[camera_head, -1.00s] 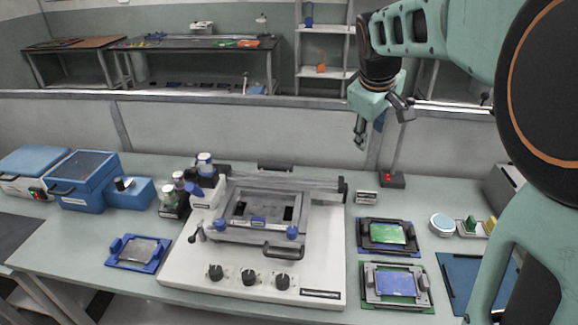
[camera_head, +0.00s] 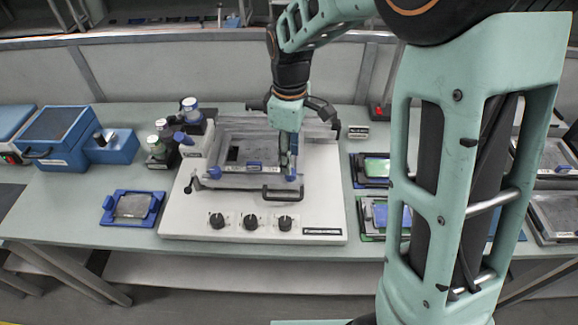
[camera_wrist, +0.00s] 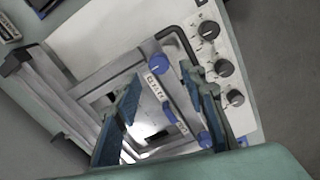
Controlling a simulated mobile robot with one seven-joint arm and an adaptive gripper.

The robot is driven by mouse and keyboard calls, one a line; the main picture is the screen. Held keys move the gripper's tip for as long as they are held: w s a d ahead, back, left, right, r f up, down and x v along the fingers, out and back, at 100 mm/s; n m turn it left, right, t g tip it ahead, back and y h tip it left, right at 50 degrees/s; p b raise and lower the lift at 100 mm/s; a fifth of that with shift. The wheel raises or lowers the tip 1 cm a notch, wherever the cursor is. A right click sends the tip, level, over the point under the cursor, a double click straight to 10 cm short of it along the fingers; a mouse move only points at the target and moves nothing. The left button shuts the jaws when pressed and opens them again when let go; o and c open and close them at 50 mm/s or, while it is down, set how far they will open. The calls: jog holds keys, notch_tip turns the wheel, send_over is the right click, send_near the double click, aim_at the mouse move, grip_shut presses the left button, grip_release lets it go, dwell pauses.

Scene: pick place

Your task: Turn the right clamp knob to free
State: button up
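The right clamp knob (camera_wrist: 158,63) is a round blue knob on the front edge of the grey clamp frame (camera_wrist: 118,78), beside the black handle. A second blue knob, the left one (camera_head: 214,172), sits at the frame's other front corner; it also shows in the wrist view (camera_wrist: 205,139). My gripper (camera_head: 289,165) points down over the right knob, which its fingers partly hide in the head view. In the wrist view my gripper (camera_wrist: 162,78) is open, with the right knob just beyond and between its fingertips. I cannot see any contact.
The black handle (camera_head: 283,194) stands close to the right knob. Several black dials (camera_head: 251,222) line the front of the white base plate (camera_head: 185,220). Bottles (camera_head: 190,108) stand left behind the frame, and a blue fixture (camera_head: 133,207) lies to the left.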

notch_tip(320, 180, down, 5)
dwell(0.3)
grip_shut()
